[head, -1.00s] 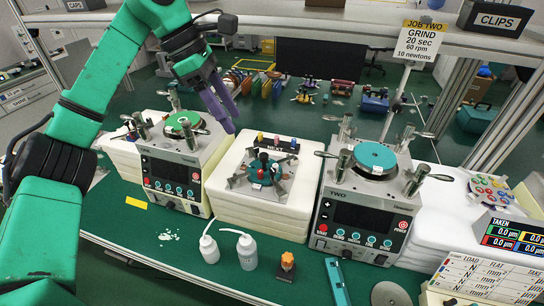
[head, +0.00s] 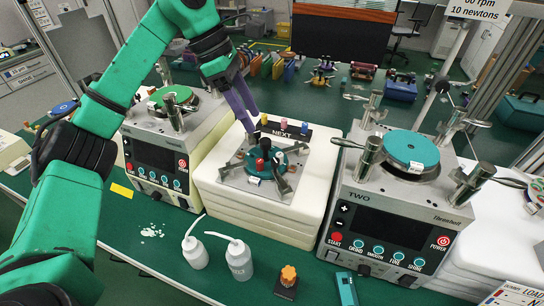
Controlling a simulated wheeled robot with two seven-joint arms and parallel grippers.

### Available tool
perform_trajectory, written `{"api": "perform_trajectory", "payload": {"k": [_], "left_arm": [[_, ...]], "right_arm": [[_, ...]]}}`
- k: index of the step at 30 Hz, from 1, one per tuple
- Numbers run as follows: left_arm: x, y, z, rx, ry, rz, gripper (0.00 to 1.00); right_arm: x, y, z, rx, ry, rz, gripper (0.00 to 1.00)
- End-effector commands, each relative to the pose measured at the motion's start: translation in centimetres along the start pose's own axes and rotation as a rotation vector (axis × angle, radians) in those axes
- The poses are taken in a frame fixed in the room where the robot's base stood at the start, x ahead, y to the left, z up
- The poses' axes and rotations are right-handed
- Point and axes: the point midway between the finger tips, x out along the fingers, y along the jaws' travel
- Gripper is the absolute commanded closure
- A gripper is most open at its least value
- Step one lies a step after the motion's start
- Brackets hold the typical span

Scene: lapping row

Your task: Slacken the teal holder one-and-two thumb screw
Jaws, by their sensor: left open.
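The teal holder (head: 291,184) sits on a grey metal plate on the white stacked block between the two machines, in front of the NEXT label. It carries dark upright posts and a red-topped knob (head: 260,164). A small white tag (head: 254,181) shows on its near side. I cannot tell which fitting is the one-and-two thumb screw. My left gripper (head: 252,117), with purple fingers, points down above and behind the holder, a little to its left. It is open, with its fingers close together and nothing seen between them. My right gripper is not in view.
Machine TWO (head: 394,224) with a teal disc stands on the right, its metal posts and handles sticking up. Another machine (head: 158,160) with a green disc stands on the left. Two white bottles (head: 238,262) and an orange-topped item (head: 288,278) stand in front on the green bench.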

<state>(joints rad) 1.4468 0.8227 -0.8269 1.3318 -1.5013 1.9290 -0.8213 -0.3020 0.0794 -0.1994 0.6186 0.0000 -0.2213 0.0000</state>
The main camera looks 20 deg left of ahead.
Motion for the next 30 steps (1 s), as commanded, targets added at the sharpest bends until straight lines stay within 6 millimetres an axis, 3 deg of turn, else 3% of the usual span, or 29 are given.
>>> {"api": "perform_trajectory", "payload": {"k": [6,12,16,23,24,28,30], "left_arm": [[5.8,-0.1,0.0,-0.001,0.002,-0.006,0.44],[10.3,-0.1,0.1,-0.001,0.000,-0.004,0.44],[11.8,-0.1,0.1,0.000,0.000,-0.001,0.44],[12.1,0.0,0.0,0.000,0.000,0.000,0.44],[12.1,0.0,0.0,0.000,0.000,0.000,0.47],[12.1,0.0,0.0,0.000,0.000,0.000,0.97],[12.0,0.0,0.0,0.000,0.000,0.000,1.00]], "right_arm": [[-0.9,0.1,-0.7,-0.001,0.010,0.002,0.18],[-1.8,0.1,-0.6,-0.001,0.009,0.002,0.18],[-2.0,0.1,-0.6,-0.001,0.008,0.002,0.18],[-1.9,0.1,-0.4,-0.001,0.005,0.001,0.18],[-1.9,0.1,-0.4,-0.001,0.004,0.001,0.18],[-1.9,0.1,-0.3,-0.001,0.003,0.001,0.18],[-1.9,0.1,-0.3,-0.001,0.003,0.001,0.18]]}}
